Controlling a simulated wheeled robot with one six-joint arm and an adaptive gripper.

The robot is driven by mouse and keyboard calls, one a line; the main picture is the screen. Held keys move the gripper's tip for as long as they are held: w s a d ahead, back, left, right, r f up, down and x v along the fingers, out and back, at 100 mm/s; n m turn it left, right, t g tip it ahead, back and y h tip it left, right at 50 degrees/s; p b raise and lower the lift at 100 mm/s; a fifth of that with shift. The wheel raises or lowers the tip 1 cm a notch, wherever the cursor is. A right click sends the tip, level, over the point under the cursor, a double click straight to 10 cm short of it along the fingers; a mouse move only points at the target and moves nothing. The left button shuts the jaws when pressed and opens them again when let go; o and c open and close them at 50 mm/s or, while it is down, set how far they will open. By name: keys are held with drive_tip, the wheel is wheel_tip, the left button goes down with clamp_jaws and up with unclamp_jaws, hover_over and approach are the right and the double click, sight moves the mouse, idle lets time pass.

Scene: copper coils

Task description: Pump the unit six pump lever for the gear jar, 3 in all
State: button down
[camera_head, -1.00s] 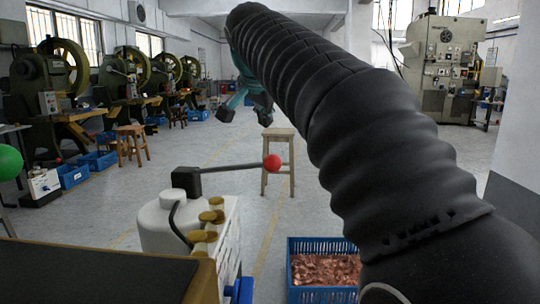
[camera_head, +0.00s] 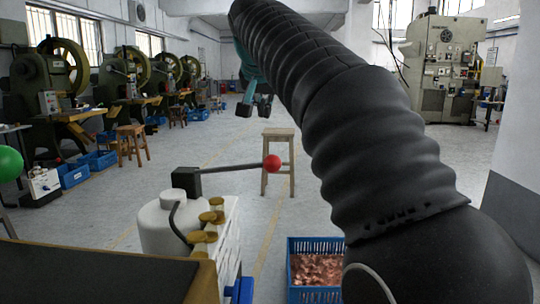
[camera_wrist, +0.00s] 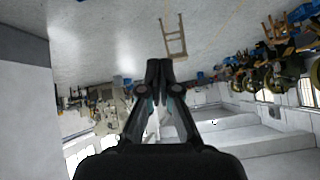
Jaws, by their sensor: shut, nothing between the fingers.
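The pump lever (camera_head: 235,167) is a dark rod with a red ball knob (camera_head: 272,162) at its right end. The lever is not visible in the wrist view. No unit number is readable.
A blue crate of copper pieces (camera_head: 316,270) stands right of the pump. A wooden stool (camera_head: 278,165) is behind the knob. Brass-coloured caps (camera_head: 208,226) sit beside the pump body. A green ball (camera_head: 9,163) shows at the left edge. Open floor lies beyond.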

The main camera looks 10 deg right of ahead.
drive_tip(key=n, duration=0.4)
drive_tip(key=r+n, duration=0.1)
drive_tip(key=n, duration=0.4)
drive_tip(key=s+n, duration=0.1)
drive_tip(key=n, duration=0.4)
drive_tip(key=shift+a+r+y, duration=0.3)
drive_tip(key=shift+a+r, duration=0.05)
drive_tip(key=shift+r, duration=0.05)
drive_tip(key=b, duration=0.3)
hover_over(268, 156)
drive_tip(key=f, duration=0.7)
drive_tip(key=shift+a, duration=0.25)
drive_tip(key=shift+d+f+b, duration=0.2)
drive_tip(key=shift+f+b, duration=0.45)
drive_tip(key=shift+f, duration=0.25)
drive_tip(key=shift+s+f, duration=0.1)
drive_tip(key=shift+f, duration=0.05)
drive_tip(key=shift+f, duration=0.2)
